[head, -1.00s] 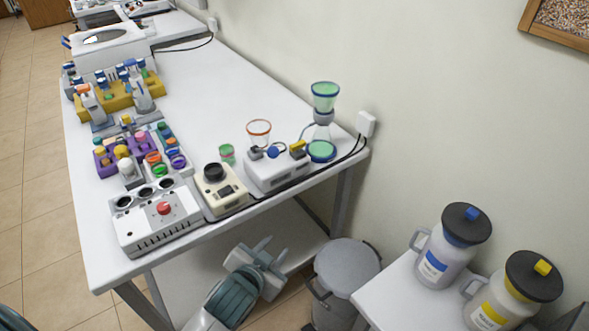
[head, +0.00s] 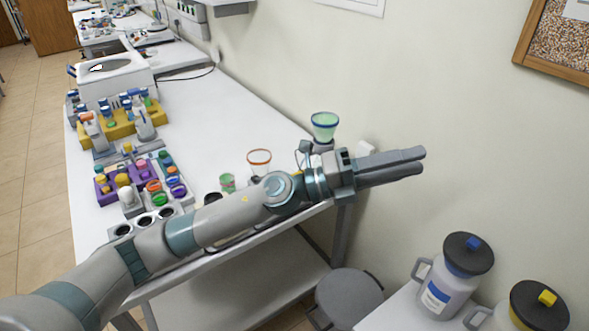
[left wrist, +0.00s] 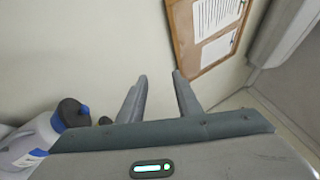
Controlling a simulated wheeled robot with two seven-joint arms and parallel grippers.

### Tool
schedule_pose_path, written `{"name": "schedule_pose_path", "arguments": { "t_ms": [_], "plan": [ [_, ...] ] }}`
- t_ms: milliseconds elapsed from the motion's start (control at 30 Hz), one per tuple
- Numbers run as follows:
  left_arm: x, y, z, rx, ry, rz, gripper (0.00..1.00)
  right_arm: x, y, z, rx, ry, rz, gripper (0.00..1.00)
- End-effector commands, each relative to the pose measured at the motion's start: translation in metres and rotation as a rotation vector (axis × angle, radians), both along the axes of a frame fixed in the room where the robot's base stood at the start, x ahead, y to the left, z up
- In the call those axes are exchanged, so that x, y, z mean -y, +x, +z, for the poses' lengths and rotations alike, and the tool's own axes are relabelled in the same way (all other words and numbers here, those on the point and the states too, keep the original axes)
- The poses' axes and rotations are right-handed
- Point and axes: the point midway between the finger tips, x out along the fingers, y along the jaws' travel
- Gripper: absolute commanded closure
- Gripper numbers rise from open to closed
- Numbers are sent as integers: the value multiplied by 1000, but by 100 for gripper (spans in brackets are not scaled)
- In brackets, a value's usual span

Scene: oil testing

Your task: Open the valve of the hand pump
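The pump unit is mostly hidden behind my left arm in the head view. A small yellow part, possibly its valve, barely shows above the arm. A clear cup with an orange rim (head: 259,157) and a funnel with green contents (head: 325,122) stand out above the arm near the table's right end. My left gripper (head: 421,161) is stretched out past that table end, in the air before the wall. Its two fingers are apart with nothing between them, as the left wrist view (left wrist: 160,76) also shows. My right gripper is not in view.
A jug with a blue label (head: 447,270) and one with a yellow knob (head: 537,304) stand on a low white stand at lower right. A grey bin (head: 348,294) stands beside it. Bottle racks (head: 122,122) fill the table's left side. A framed board (head: 556,42) hangs on the wall.

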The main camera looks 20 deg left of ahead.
Motion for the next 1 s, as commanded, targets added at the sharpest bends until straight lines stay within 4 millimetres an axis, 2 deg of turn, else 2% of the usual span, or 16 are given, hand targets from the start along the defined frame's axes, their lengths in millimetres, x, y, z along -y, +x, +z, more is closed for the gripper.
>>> {"name": "schedule_pose_path", "arguments": {
  "t_ms": [167, 267, 367, 467, 567, 600, 800, 900, 1000],
  "plan": [
    [2, 4, -19, 187, 311, -115, 69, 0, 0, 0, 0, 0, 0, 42],
    [-11, 12, -35, 267, 499, -165, 69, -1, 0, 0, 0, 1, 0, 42],
    [-35, 26, -52, 327, 695, -200, 69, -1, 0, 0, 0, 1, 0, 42],
    [-69, 44, -64, 366, 894, -220, 69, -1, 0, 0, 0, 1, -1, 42],
    [-115, 66, -70, 382, 1097, -223, 69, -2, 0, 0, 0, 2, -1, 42],
    [-136, 74, -70, 381, 1178, -222, 69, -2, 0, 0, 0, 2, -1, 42],
    [-238, 106, -57, 327, 1519, -185, 69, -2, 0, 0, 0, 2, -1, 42],
    [-274, 112, -48, 291, 1623, -166, 69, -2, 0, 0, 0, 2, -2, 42],
    [-295, 115, -42, 267, 1680, -154, 69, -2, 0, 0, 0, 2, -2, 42]
  ]
}}
